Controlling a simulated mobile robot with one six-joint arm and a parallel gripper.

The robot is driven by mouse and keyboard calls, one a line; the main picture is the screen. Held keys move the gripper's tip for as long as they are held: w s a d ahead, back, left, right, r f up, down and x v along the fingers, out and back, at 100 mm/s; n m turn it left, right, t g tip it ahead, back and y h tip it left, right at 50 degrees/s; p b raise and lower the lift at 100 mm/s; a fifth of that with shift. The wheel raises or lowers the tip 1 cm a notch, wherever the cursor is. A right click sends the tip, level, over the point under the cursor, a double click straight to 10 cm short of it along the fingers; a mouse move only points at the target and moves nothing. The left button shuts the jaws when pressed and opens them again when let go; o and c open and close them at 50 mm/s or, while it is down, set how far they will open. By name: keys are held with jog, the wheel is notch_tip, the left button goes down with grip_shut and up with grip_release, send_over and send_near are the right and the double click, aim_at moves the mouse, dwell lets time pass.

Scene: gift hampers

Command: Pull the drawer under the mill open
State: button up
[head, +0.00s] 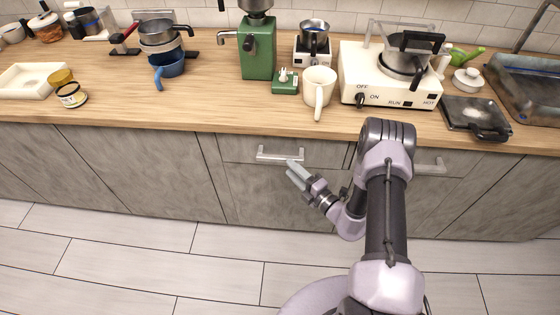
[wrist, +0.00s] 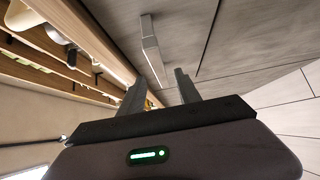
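The green mill (head: 258,48) stands on the counter. Below it is a grey wood drawer (head: 238,150) with a pale bar handle (head: 280,154); its front looks flush with the cabinet, so it is shut. My gripper (head: 297,174) is just below and in front of the right part of the handle. In the wrist view the two fingers of my gripper (wrist: 160,84) are apart with nothing between the tips. The handle (wrist: 151,45) lies ahead of the gap between them, and no contact shows.
Another drawer handle (head: 432,167) is to the right, beyond my arm. The wooden counter (head: 215,105) overhangs above, with a white mug (head: 319,86) and a white machine (head: 385,85) near its edge. The tiled floor (head: 150,250) in front is clear.

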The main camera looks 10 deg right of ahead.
aim_at(283, 161)
jog(key=b+x, duration=0.1)
jog(key=x, duration=0.5)
jog(key=shift+w+a, duration=0.2)
jog(key=shift+w, duration=0.15)
grip_shut()
dwell(1.0)
